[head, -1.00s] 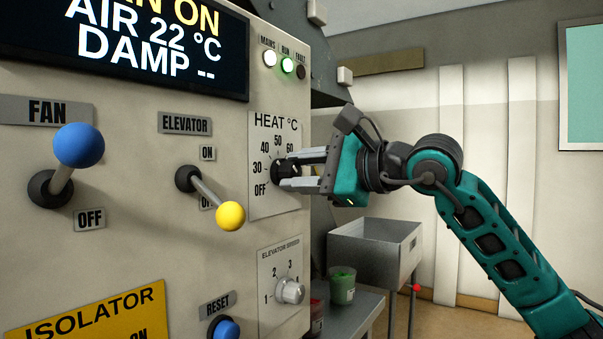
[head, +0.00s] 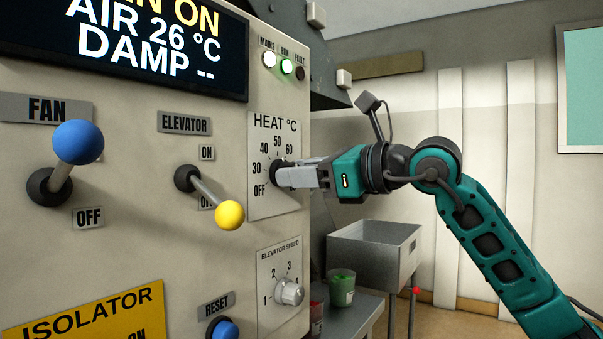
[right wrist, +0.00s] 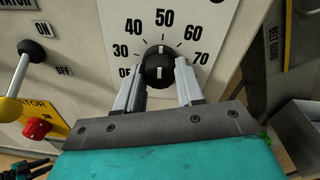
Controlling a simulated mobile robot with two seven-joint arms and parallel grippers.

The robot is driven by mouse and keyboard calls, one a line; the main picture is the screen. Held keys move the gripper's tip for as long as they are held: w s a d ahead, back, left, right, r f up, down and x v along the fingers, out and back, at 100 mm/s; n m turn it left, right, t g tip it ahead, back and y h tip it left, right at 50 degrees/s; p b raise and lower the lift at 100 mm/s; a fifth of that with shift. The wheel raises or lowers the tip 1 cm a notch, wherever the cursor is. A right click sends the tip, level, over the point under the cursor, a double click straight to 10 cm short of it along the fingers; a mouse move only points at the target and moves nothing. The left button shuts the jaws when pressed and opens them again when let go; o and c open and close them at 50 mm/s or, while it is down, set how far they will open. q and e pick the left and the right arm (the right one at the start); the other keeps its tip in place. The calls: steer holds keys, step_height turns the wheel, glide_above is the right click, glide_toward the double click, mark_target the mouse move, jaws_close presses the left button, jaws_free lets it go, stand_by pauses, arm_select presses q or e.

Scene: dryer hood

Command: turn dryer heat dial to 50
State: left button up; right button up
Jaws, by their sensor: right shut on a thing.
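The black heat dial (head: 277,174) sits on the white HEAT °C plate (head: 262,210), marked OFF and 30 upward. It shows more clearly in the right wrist view (right wrist: 159,70), where its white pointer line points up, about toward the 50 mark. My right gripper (head: 290,174) comes in from the right and is shut on the dial, with one finger on each side of it. Its fingers also show in the right wrist view (right wrist: 159,80). In the head view the fingers hide most of the dial.
The display (head: 130,45) above reads AIR 26 °C. The yellow-knobbed elevator lever (head: 229,214) and blue-knobbed fan lever (head: 78,142) stick out to the left. The elevator speed knob (head: 290,292) is below. A grey bin (head: 372,255) stands right of the panel.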

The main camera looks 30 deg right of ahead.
stand_by(0.6)
steer(key=o, duration=1)
steer(key=shift+o, duration=0.2)
steer(key=f+b+v, duration=0.1)
steer(key=b+v, duration=0.4)
steer(key=v, duration=0.8)
steer(key=shift+r, duration=0.45)
